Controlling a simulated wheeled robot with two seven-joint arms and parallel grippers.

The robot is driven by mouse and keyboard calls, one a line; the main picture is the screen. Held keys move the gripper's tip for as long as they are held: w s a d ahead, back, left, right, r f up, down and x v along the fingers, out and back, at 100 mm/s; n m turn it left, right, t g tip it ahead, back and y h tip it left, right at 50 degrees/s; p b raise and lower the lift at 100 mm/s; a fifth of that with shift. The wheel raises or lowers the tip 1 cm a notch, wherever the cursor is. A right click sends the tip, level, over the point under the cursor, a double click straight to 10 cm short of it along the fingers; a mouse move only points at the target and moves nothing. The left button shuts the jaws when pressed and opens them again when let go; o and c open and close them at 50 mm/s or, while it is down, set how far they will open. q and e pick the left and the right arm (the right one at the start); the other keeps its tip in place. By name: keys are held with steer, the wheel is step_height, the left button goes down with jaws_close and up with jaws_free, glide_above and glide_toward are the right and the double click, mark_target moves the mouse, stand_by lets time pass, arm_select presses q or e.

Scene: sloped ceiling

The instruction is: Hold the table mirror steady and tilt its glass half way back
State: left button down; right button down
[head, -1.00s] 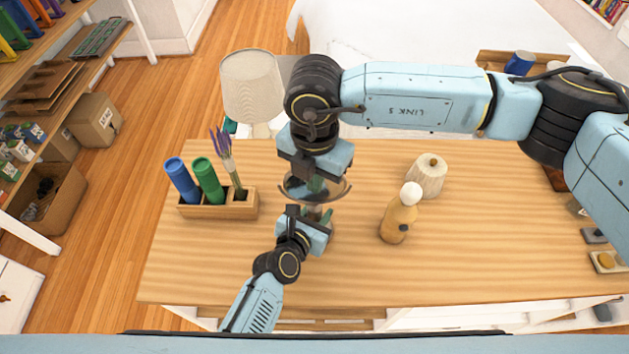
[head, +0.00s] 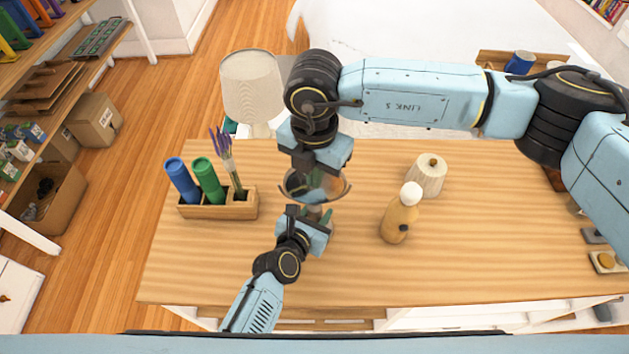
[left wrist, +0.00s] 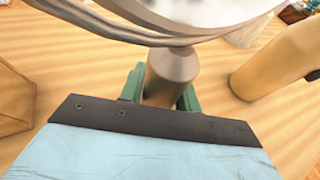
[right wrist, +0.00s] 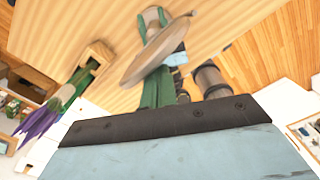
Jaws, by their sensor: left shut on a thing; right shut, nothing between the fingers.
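The table mirror (head: 298,187) stands on the table, its round glass tilted and partly hidden under my right gripper. In the left wrist view, the underside of the round mirror (left wrist: 205,12) sits above a grey stem (left wrist: 172,72). My left gripper (head: 315,214) is shut on that stem, a green finger on each side. My right gripper (head: 318,178) is shut and empty, pointing down at the glass from above. In the right wrist view its green fingers (right wrist: 158,90) are close to the rim of the tilted disc (right wrist: 145,62); I cannot tell whether they touch it.
A wooden holder (head: 218,211) with blue and green cylinders and a lavender sprig stands left of the mirror. A tan bottle (head: 398,220) and a ribbed cream object (head: 427,175) stand to the right. A lamp (head: 251,90) is behind. The table (head: 500,230) is clear at centre right.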

steer(key=shift+w+f, duration=0.35)
steer(key=shift+w, duration=0.4)
stand_by(0.8)
steer(key=shift+w+d+f, duration=0.15)
steer(key=shift+w+f, duration=0.05)
steer(key=shift+w, duration=0.05)
stand_by(0.4)
steer(key=shift+s+r, duration=1.15)
steer(key=shift+r, duration=0.05)
step_height(320, 180, up, 9)
steer(key=shift+a, duration=0.2)
stand_by(0.7)
steer(key=shift+w+d+f, duration=0.1)
steer(key=shift+w+f, duration=0.2)
steer(key=shift+w, duration=0.35)
steer(key=shift+w+d+f, duration=0.1)
steer(key=shift+w+f, duration=0.2)
steer(key=shift+w, duration=0.3)
steer(key=shift+w+f, duration=0.1)
steer(key=shift+f, duration=3.95)
